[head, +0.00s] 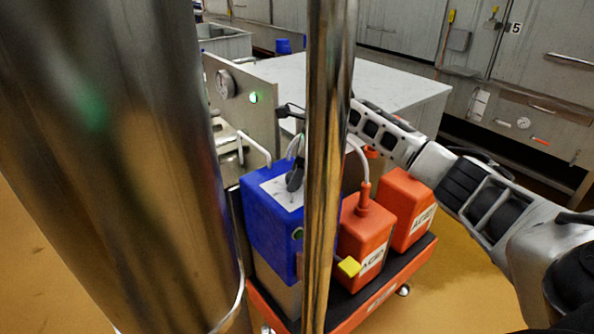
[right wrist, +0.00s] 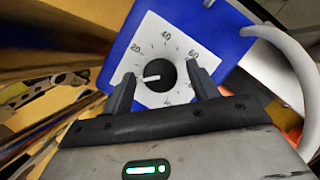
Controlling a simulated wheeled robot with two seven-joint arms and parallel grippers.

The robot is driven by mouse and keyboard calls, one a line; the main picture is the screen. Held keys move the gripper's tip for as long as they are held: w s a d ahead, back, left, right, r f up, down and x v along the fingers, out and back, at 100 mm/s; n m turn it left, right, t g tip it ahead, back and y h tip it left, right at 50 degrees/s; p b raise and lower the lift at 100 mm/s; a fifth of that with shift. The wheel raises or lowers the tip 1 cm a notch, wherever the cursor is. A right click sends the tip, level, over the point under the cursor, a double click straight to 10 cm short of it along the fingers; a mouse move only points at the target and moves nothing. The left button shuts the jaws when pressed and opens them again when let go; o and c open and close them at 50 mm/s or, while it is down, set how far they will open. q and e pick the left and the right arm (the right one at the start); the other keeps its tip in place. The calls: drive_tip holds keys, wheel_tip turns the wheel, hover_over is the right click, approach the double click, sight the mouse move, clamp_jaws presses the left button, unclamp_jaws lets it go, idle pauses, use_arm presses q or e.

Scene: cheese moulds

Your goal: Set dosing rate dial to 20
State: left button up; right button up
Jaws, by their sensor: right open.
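The dosing rate dial (right wrist: 160,75) is a round black knob on a white scale plate (right wrist: 170,37) on the blue pump box (right wrist: 122,50). Its white pointer mark points left, a little below the number 20. My right gripper (right wrist: 161,70) is open, with one finger on each side of the knob and small gaps visible. In the head view the blue box (head: 262,225) stands behind a shiny pole, and my right gripper (head: 295,176) is over its white top plate (head: 281,191). My left gripper is not in view.
Two orange acid canisters (head: 364,240) (head: 407,205) stand right of the blue box on an orange-edged cart (head: 395,285). A pale hose (right wrist: 285,60) curves beside the blue box.

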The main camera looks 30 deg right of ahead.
drive_tip(key=c, duration=1)
drive_tip(key=shift+r+m, duration=0.1)
drive_tip(key=shift+m, duration=0.3)
drive_tip(key=m, duration=0.2)
drive_tip(key=m+t+h+p, duration=0.1)
drive_tip(key=m, duration=0.1)
drive_tip(key=shift+s+a+m+h+p, duration=0.1)
drive_tip(key=shift+m+h+p, duration=0.2)
drive_tip(key=m+h, duration=0.1)
drive_tip(key=m, duration=0.1)
drive_tip(key=m+h, duration=0.1)
drive_tip(key=m, duration=0.2)
drive_tip(key=shift+a+t, duration=0.15)
drive_tip(key=shift+t, duration=0.25)
drive_tip(key=shift+m, duration=0.3)
drive_tip(key=o, duration=1)
